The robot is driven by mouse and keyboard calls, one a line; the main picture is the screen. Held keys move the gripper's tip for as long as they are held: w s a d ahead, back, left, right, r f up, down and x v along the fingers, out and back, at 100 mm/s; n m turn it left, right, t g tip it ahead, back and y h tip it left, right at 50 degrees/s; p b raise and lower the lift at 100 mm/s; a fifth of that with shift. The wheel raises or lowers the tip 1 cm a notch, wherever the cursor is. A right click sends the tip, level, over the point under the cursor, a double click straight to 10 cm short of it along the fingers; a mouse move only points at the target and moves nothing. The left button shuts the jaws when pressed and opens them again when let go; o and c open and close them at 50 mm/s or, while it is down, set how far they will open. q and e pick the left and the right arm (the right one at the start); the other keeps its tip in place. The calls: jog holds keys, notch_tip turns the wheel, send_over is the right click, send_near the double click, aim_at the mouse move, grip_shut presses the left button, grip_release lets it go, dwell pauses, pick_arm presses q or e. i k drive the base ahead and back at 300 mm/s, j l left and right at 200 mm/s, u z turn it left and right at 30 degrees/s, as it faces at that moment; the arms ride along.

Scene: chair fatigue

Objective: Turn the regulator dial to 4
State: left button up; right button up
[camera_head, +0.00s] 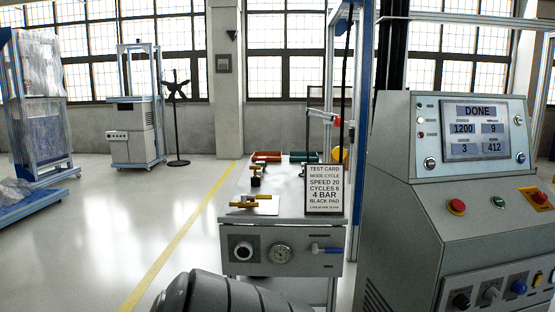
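A round dark knob with a pale rim, which looks like the regulator dial (243,251), sits at the left of the bench's front panel. Its setting is too small to read. A round pressure gauge (281,253) is just right of it; its needle is not readable. The test card (325,189) stands on the bench and reads "4 BAR", with "SPEED 20", "CYCLES 6" and "BLACK PAD". Neither gripper shows. A dark ribbed arm part of mine rises at the bottom, below the panel, and does not cover the dial.
A blue-handled valve (326,249) is right of the gauge. A control console (447,170) showing "DONE" stands at right. Open floor lies left.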

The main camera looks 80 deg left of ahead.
aim_at(244, 251)
jog(key=u, duration=2.55)
